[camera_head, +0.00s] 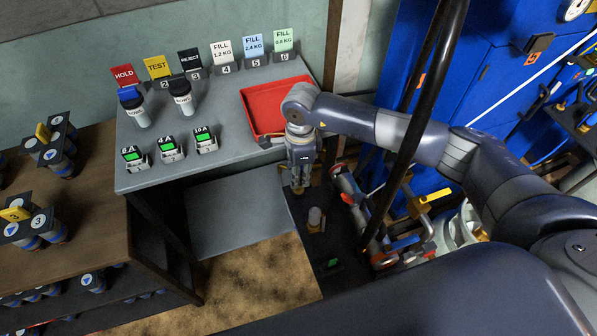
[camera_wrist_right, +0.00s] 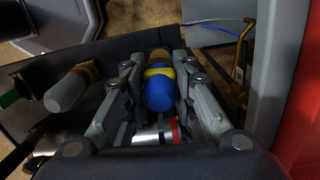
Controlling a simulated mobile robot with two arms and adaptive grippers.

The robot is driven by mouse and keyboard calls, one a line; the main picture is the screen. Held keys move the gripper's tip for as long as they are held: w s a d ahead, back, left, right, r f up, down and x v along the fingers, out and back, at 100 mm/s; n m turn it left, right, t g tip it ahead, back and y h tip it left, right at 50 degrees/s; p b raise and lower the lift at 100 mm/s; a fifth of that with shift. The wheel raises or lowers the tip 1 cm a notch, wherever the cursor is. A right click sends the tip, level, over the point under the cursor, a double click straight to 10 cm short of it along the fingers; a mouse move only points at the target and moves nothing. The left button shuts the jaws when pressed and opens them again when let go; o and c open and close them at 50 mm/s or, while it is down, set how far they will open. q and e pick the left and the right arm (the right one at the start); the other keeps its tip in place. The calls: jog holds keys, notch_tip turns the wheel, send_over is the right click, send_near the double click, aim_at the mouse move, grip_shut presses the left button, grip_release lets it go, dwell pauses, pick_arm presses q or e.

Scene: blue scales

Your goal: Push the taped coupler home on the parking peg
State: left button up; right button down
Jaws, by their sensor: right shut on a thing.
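My right gripper (camera_head: 298,186) reaches down over a dark panel beside the grey table; it also shows in the right wrist view (camera_wrist_right: 158,84). It is shut on the taped coupler (camera_wrist_right: 160,96), a blue rounded cylinder with a yellow band. A brass-coloured part (camera_wrist_right: 158,55) shows just past the yellow band, in line with the coupler. I cannot tell whether the coupler is fully seated on a peg. The gripper hides it in the head view. My left gripper is not in view.
A pale grey coupler (camera_wrist_right: 68,92) on a brass end stands beside the held one; the same dark panel (camera_head: 300,212) carries a pale capped piece (camera_head: 316,216). A red tray (camera_head: 262,108) lies on the grey table (camera_head: 225,150). Hoses and a blue cabinet (camera_head: 400,60) stand to the right.

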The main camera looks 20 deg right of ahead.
jog(key=shift+f+b, duration=1.1)
jog(key=shift+f, duration=0.15)
jog(key=c, duration=1.2)
grip_release()
jog(key=shift+c, duration=0.2)
notch_tip(320, 180, up, 12)
jog(key=shift+d+r, duration=0.1)
jog(key=shift+d, duration=0.05)
